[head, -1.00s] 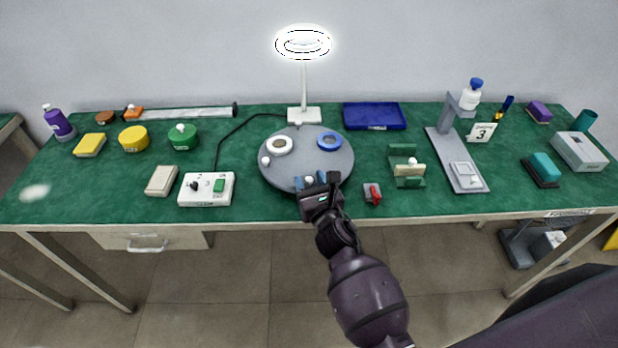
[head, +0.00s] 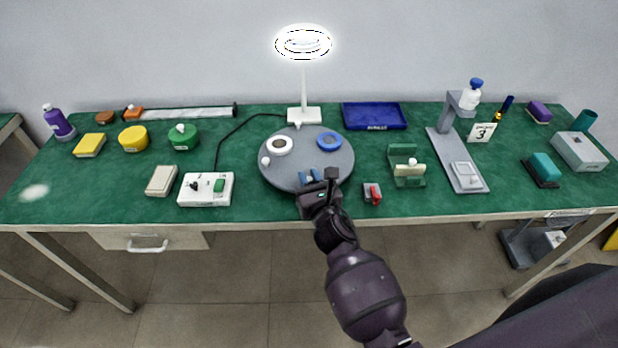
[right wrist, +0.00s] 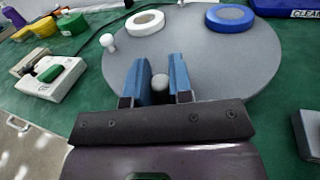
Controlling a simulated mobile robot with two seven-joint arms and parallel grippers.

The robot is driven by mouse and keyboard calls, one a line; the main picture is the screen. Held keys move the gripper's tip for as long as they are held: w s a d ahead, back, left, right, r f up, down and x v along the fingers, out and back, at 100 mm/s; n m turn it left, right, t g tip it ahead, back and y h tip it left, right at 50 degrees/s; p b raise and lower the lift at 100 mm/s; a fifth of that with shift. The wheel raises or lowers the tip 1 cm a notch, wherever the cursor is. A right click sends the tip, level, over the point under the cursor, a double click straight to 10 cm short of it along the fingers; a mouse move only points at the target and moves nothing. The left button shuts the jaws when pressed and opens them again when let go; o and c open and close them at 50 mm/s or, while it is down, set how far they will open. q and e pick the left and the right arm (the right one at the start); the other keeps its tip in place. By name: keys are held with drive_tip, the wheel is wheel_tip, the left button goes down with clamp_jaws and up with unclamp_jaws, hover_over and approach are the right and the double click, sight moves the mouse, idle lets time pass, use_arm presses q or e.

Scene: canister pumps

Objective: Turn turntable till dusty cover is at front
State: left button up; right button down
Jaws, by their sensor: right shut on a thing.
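The grey round turntable (head: 310,162) lies on the green table top. It carries a white ring-shaped cover (head: 278,145) at the back left and a blue ring-shaped cover (head: 329,142) at the back right; I cannot tell which is dusty. A white knob (head: 265,161) stands at its left rim. My right gripper (head: 309,175) is at the turntable's front rim, with its blue fingers shut on a pale round knob (right wrist: 160,82) in the right wrist view. The fingers partly hide this knob in the head view. My left gripper is out of view.
A ring lamp (head: 304,115) stands behind the turntable. A white control box (head: 206,189) is to its left. A grey block with a red lever (head: 373,193) sits close on the right, beside a green stand (head: 407,172). A blue tray (head: 374,116) is at the back.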

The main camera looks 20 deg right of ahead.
drive_tip(key=shift+d+r, duration=0.1)
drive_tip(key=shift+d+r+n+y+p, duration=0.15)
drive_tip(key=shift+d+n+y+p, duration=0.2)
drive_tip(key=shift+n+y+p, duration=0.2)
drive_tip(key=shift+s+d+n+y+p, duration=0.1)
drive_tip(key=shift+d+n+y+p, duration=0.5)
drive_tip(key=shift+y, duration=0.35)
drive_tip(key=shift+d+n+g+y, duration=0.35)
drive_tip(key=shift+d+y, duration=0.1)
drive_tip(key=shift+y, duration=0.35)
drive_tip(key=shift+d+f+n+g+y, duration=0.25)
drive_tip(key=shift+d+n+g+y, duration=0.2)
drive_tip(key=shift+d+n+y, duration=0.55)
drive_tip(key=shift+a, duration=0.2)
drive_tip(key=c, duration=1)
unclamp_jaws()
